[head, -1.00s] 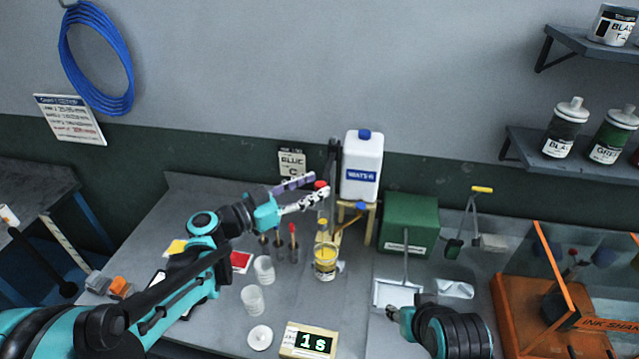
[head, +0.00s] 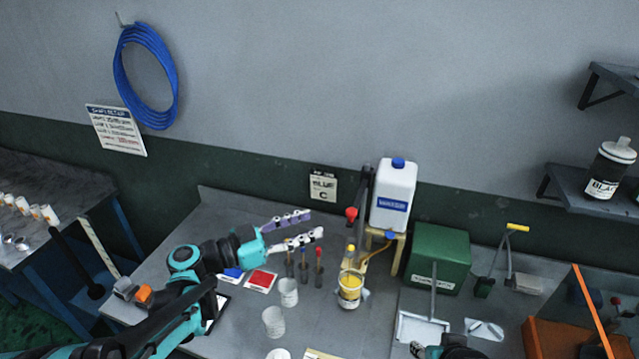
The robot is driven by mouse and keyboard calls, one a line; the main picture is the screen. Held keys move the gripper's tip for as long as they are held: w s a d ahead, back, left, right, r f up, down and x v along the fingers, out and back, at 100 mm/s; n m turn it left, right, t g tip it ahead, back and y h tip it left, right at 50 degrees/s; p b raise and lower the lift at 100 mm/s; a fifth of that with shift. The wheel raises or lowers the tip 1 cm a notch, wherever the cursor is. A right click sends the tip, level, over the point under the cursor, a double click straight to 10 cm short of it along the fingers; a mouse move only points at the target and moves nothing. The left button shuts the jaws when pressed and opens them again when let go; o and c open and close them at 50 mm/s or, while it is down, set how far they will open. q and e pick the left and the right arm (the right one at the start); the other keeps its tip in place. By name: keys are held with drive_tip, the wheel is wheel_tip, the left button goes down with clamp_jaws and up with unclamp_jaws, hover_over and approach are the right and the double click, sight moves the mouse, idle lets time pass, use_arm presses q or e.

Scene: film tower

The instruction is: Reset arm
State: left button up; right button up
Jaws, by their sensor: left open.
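My left arm reaches in from the lower left over the grey bench. Its gripper (head: 296,229) is open, with two separate fingers pointing right and nothing between them. It is in front of the wall, left of the white jug (head: 393,196) with a blue cap. My right arm shows only as a dark rounded part at the bottom edge, right of the middle; I cannot see its gripper's fingertips clearly.
A shelf (head: 570,186) is at right, another table (head: 50,235) at left.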

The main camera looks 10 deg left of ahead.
use_arm(q)
drive_tip(key=s+d+f+n+g+y+b, duration=0.1)
drive_tip(key=s+f+n+y+b, duration=0.2)
drive_tip(key=f, duration=0.4)
drive_tip(key=s+d+f+n+g+y+b, duration=0.2)
drive_tip(key=s+f+y, duration=0.1)
drive_tip(key=s+f, duration=0.25)
drive_tip(key=s+a+f+n+y+b, duration=0.4)
drive_tip(key=s+a+f+n+y, duration=0.2)
drive_tip(key=s+a+f+y, duration=0.3)
wheel_tip(320, 180, down, 2)
drive_tip(key=shift+a+f+b, duration=0.25)
drive_tip(key=shift+a+b, duration=0.15)
drive_tip(key=shift+a, duration=0.5)
